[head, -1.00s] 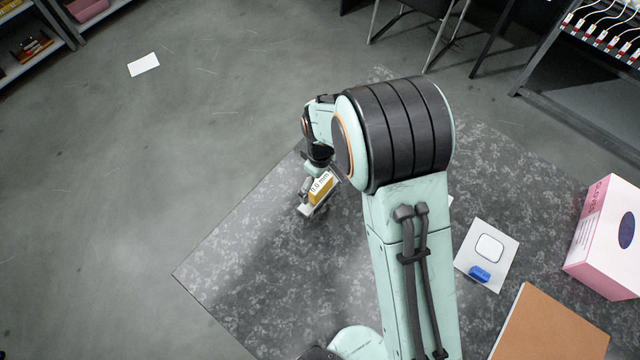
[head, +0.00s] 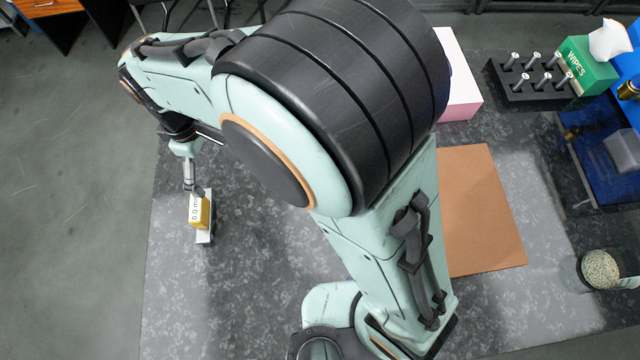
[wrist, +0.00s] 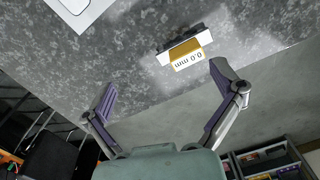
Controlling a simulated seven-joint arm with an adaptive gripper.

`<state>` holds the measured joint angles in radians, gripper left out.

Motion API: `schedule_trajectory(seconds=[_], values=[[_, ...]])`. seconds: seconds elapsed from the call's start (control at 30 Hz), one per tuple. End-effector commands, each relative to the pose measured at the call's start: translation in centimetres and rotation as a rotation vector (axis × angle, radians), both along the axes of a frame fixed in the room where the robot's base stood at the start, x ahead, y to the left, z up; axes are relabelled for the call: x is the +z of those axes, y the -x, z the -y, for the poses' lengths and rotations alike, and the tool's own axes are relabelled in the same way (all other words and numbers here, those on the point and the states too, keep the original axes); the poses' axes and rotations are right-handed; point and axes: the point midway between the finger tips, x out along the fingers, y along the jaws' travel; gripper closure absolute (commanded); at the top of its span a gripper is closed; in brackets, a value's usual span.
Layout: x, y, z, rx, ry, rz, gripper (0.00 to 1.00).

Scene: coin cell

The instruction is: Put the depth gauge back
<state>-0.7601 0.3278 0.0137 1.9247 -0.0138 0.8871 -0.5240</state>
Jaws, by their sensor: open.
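The depth gauge (head: 198,212) is a small yellow block with a white face reading 0.0 mm, at the left part of the speckled grey table. A white and dark bar lies against it; I cannot tell whether it is part of the gauge. The gauge also shows in the wrist view (wrist: 184,54), top centre, ahead of the fingers and apart from them. My gripper (wrist: 166,92) is open, with its two purple-padded fingers spread wide and nothing between them. In the head view my gripper (head: 191,178) is close by the gauge, and its fingers are hard to make out.
A brown board (head: 482,215) lies right of my arm. Behind are a pink and white box (head: 460,90), a black rack of several metal pins (head: 510,84), a green wipes box (head: 586,65) and a blue tray (head: 598,180). A round jar (head: 599,268) stands at right. The table's left edge is near the gauge.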

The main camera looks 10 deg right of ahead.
Motion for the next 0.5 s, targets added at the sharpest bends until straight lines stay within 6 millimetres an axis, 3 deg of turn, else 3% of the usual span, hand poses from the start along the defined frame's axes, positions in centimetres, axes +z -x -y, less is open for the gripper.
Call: schedule_trajectory(seconds=[0.03,0.1,0.2,0.33,0.5], values=[[1.9,-0.4,3.7,-0.133,-0.009,0.003,0.07],[4.0,0.4,9.0,-0.340,-0.014,-0.007,0.07],[5.9,3.2,15.4,-0.628,-0.021,-0.018,0.07],[6.6,7.8,20.5,-0.936,-0.031,-0.032,0.07],[6.1,11.6,22.8,-1.162,-0.037,-0.046,0.07]])
